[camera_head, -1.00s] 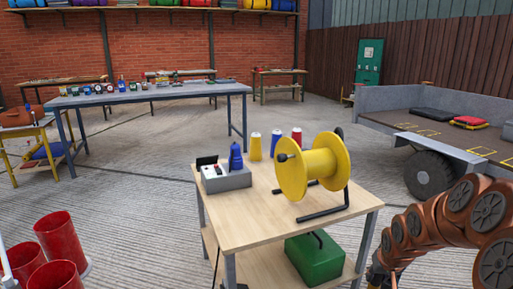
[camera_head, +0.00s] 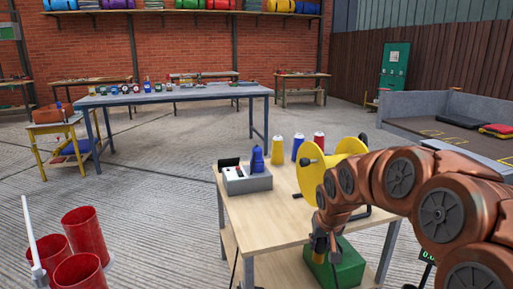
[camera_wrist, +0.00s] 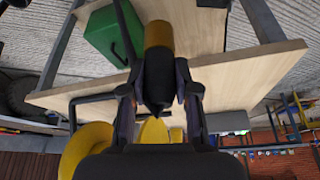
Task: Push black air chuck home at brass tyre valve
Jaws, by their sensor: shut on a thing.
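My gripper (camera_wrist: 160,88) is shut on the black air chuck (camera_wrist: 157,78), seen in the wrist view. An ochre-yellow cylindrical part (camera_wrist: 158,37) extends from the black body between the fingers. A black strip like a hose runs up beside it. In the head view my gripper (camera_head: 322,243) hangs low at the front right of the wooden table, and the chuck is too small to make out clearly. The brass tyre valve is not visible in either view. In the head view my arm covers the place where the trailer's wheel stood earlier.
The wooden table (camera_head: 265,215) carries a yellow reel (camera_head: 312,172), a grey box (camera_head: 247,181) and several bottles. Red tubes (camera_head: 82,228) stand at left. The trailer (camera_head: 462,104) is at right. Open floor lies behind the table.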

